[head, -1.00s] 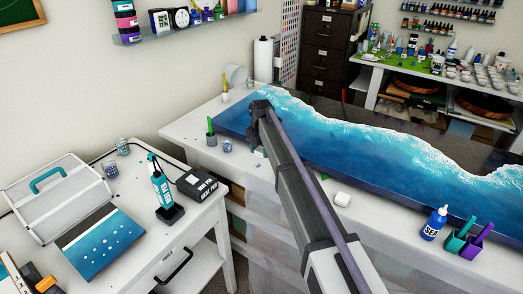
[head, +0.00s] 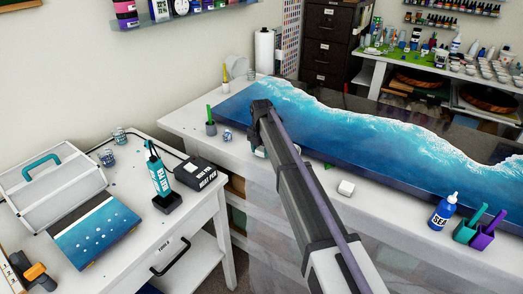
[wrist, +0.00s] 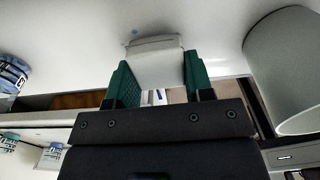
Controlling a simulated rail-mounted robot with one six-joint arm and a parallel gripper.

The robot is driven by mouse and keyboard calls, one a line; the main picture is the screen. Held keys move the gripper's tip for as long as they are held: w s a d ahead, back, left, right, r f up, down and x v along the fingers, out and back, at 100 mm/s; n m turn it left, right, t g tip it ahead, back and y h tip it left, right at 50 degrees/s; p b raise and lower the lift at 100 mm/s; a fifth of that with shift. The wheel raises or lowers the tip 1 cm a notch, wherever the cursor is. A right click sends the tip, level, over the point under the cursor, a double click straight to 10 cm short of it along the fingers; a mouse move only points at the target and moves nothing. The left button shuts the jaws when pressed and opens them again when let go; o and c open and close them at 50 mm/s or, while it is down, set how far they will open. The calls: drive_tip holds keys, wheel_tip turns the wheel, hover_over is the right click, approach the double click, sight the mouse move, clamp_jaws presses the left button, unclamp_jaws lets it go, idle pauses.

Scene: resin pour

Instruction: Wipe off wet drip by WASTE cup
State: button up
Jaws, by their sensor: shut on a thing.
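My gripper (wrist: 155,80) is shut on a white wiping pad (wrist: 156,62), held between its green fingers in the wrist view. The pad is just over or on the white table top; I cannot tell whether it touches. A small blue drip (wrist: 134,32) shows on the table just past the pad's edge. A cup with blue-and-white marking (wrist: 11,74) stands at the left of the wrist view; its label is not readable. In the head view a small marked cup (head: 228,135) stands left of my arm, which hides most of the gripper.
A large grey cylinder (wrist: 285,70) is close at the right of the wrist view. A holder with a green stick (head: 210,127) stands near the blue resin panel (head: 350,140). A white block (head: 345,188) and blue SEA bottle (head: 443,212) are along the front edge.

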drive_tip(key=shift+f+b, duration=0.65)
idle(0.3)
drive_tip(key=shift+w+a+r, duration=0.15)
drive_tip(key=shift+w+a, duration=0.35)
drive_tip(key=shift+a, duration=0.35)
drive_tip(key=shift+a, duration=0.1)
drive_tip(key=shift+w+a+f, duration=0.2)
drive_tip(key=shift+w+a, duration=0.1)
drive_tip(key=shift+a, duration=0.2)
drive_tip(key=shift+w+a, duration=0.1)
drive_tip(key=shift+a, duration=0.15)
drive_tip(key=shift+a, duration=0.1)
drive_tip(key=shift+r, duration=0.1)
